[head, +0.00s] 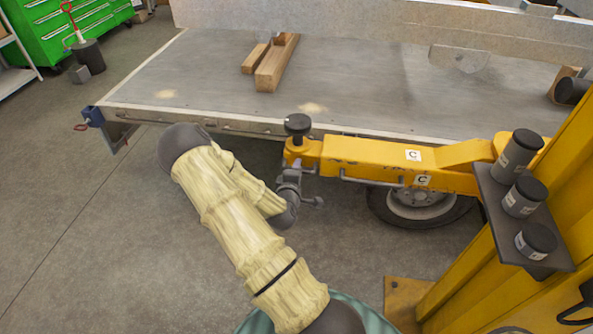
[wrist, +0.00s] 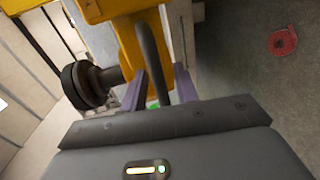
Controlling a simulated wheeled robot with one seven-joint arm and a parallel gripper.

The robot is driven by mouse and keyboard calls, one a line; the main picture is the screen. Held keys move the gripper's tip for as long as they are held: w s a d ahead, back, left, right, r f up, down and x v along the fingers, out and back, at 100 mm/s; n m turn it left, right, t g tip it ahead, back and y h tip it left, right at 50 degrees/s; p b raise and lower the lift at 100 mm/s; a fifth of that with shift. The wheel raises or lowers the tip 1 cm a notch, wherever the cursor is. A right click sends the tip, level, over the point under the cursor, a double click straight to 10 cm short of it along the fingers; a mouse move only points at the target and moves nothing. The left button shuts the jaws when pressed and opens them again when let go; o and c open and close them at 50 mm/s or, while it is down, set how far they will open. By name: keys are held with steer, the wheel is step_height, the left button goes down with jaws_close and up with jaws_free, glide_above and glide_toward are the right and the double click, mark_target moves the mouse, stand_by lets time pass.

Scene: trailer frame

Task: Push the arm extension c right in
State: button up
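The yellow lift arm marked C (head: 365,157) reaches left from the yellow post, alongside the flatbed. Its yellow extension (head: 303,152) sticks out of the arm's left end and carries a black round pad (head: 297,124). My gripper (head: 302,178) is just below and in front of this end. In the wrist view the extension (wrist: 144,42) is straight ahead, with the pad (wrist: 84,86) at left. A dark curved bar (wrist: 150,60) passes between my two purple fingers, which stand apart with gaps beside it. How far the extension reaches inside the arm is hidden.
The flatbed's edge (head: 215,121) runs close behind the lift arm. A wheel (head: 417,205) sits beneath it. The yellow post (head: 545,215) and a dark holder with several cylinders (head: 520,205) stand at right. Wood blocks (head: 277,65) lie on the bed.

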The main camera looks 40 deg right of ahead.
steer(key=shift+a, duration=0.1)
steer(key=p+v, duration=1)
steer(key=v, duration=0.7)
stand_by(0.6)
